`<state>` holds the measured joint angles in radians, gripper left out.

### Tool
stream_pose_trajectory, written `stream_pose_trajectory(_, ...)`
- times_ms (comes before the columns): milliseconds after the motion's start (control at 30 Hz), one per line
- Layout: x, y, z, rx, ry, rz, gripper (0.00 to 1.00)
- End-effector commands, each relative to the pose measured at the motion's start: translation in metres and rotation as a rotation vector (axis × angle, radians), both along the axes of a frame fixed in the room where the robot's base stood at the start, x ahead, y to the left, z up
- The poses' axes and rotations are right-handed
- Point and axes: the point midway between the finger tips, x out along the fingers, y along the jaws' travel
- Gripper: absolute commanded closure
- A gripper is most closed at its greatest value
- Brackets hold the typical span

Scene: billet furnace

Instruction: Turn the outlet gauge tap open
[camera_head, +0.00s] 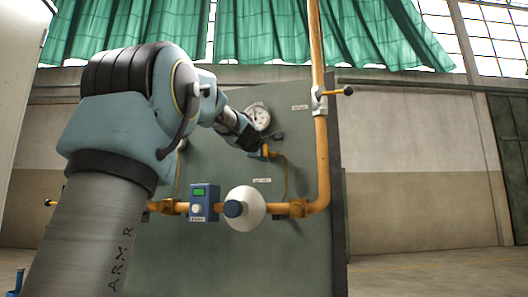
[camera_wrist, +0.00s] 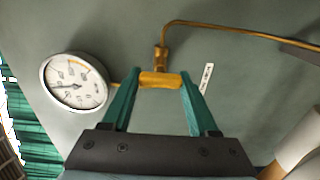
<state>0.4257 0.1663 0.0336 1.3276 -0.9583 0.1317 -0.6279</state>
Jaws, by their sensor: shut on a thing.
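A round white dial gauge (camera_head: 258,115) is mounted on the grey-green panel; in the wrist view the gauge (camera_wrist: 75,82) is at the left. Beside it is a small brass tap (camera_wrist: 160,79), with a thin brass pipe running up and right from it. The tap (camera_head: 266,151) shows small in the head view, just below the gauge. My gripper (camera_wrist: 160,76) has its two teal fingers on either side of the tap's brass piece and is shut on it. Whether a handle is hidden between the fingers, and how it is turned, I cannot tell.
A yellow pipe (camera_head: 320,150) with a black-knobbed valve (camera_head: 322,100) rises right of the tap. Below are a blue box with a green display (camera_head: 204,203) and a white round fitting with a blue cap (camera_head: 245,208). My arm hides the panel's left part. The floor at right is clear.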

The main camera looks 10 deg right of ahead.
Motion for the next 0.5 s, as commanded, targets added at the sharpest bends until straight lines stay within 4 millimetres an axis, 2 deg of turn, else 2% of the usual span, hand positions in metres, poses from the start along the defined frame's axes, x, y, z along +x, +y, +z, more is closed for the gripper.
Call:
stream_pose_trajectory(433, 0.0005, 0.0007, -0.0012, -0.01, 0.008, 0.001, 0.96)
stream_pose_trajectory(467, 0.0006, 0.0007, -0.0012, -0.01, 0.008, 0.001, 0.38)
stream_pose_trajectory(500, 0.0006, 0.0006, -0.0013, -0.01, 0.008, 0.001, 0.33)
